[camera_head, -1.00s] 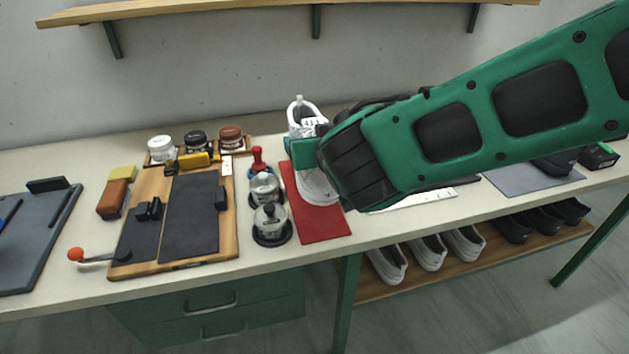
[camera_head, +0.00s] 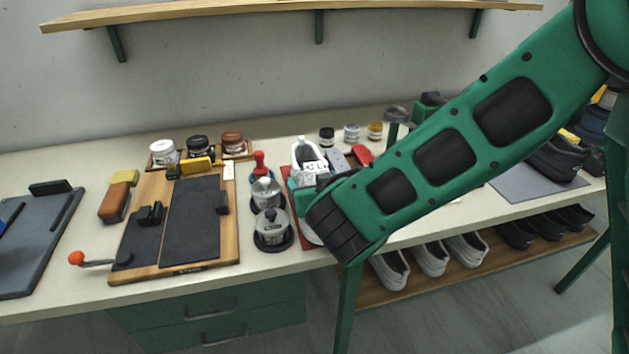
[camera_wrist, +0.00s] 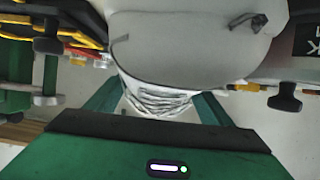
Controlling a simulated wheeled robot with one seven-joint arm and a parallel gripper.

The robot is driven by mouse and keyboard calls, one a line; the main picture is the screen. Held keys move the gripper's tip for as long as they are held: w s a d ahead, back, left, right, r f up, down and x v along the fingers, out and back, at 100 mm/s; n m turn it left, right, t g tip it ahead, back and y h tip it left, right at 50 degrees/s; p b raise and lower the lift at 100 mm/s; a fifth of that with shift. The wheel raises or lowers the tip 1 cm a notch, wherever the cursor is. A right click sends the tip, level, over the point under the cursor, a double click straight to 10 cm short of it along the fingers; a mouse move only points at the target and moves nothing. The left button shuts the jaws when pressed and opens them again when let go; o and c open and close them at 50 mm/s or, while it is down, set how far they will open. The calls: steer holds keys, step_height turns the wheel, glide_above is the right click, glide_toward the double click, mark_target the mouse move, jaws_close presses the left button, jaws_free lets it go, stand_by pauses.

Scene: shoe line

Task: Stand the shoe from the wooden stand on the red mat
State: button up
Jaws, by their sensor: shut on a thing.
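My gripper (camera_head: 306,186) is shut on a white shoe (camera_head: 303,157), which shows at the red mat (camera_head: 285,176). The shoe's heel end points toward the wall. In the wrist view, the white shoe (camera_wrist: 185,35) sits between the green fingers of my gripper (camera_wrist: 155,105), its laces at the finger level. My gripper and wrist hide the shoe's front and most of the mat. I cannot tell whether the sole touches the mat. I cannot make out the wooden stand.
Two metal-topped dispensers (camera_head: 270,226) and a red-handled tool (camera_head: 259,165) stand close left of the mat. A wooden board with black pads (camera_head: 190,220) lies farther left. Small jars (camera_head: 351,133) stand behind my arm. A grey mat (camera_head: 535,190) bears a dark shoe (camera_head: 556,158) at right.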

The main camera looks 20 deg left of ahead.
steer(key=o, duration=1.3)
steer(key=shift+s, duration=0.1)
steer(key=shift+r, duration=0.1)
steer(key=v, duration=1.2)
